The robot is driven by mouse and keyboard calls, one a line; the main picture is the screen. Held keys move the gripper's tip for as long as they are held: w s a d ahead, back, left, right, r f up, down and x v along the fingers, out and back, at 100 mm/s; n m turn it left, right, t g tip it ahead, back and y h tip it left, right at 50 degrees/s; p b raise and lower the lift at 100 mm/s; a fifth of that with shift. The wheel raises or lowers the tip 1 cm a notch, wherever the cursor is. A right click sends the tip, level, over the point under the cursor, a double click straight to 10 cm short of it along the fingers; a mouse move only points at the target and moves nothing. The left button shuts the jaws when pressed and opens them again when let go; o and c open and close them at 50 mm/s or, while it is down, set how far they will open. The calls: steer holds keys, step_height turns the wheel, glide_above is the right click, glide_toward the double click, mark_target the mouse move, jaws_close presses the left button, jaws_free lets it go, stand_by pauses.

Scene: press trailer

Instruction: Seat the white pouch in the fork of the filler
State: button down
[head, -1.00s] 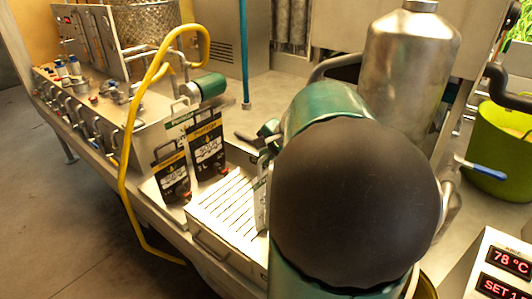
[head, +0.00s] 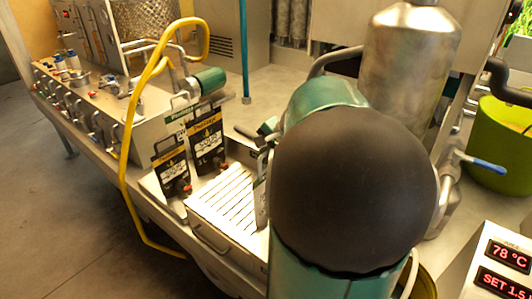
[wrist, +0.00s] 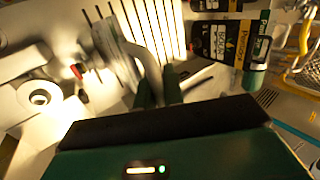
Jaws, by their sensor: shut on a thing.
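The pale pouch (wrist: 116,50) hangs from my gripper (wrist: 158,92), seen nearly edge-on and blurred in the wrist view. The gripper's green fingers are shut at its curved white handle (wrist: 148,66). In the head view a narrow strip of the pouch (head: 261,204) shows beside my arm, above or at the edge of the slatted tray; I cannot tell if it touches. A red tap-like part (wrist: 76,71) shows left of the pouch. A pale block with a round ring (wrist: 40,98) is at the left; I cannot tell whether it belongs to the filler. The fork is not clearly visible.
Two black-labelled pouches (head: 207,142) stand left of the slatted tray (head: 228,198). A yellow hose (head: 123,150) arches at the left. A steel tank (head: 412,60) and a blue-handled valve (head: 483,164) stand right of my arm. A red temperature display (head: 506,255) is at lower right.

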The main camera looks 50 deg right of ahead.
steer(key=shift+f, duration=0.15)
steer(key=c, duration=1.4)
jaws_free()
steer(key=shift+c, duration=0.2)
steer(key=v, duration=1.3)
steer(key=shift+s+r, duration=0.15)
steer(key=shift+r, duration=0.2)
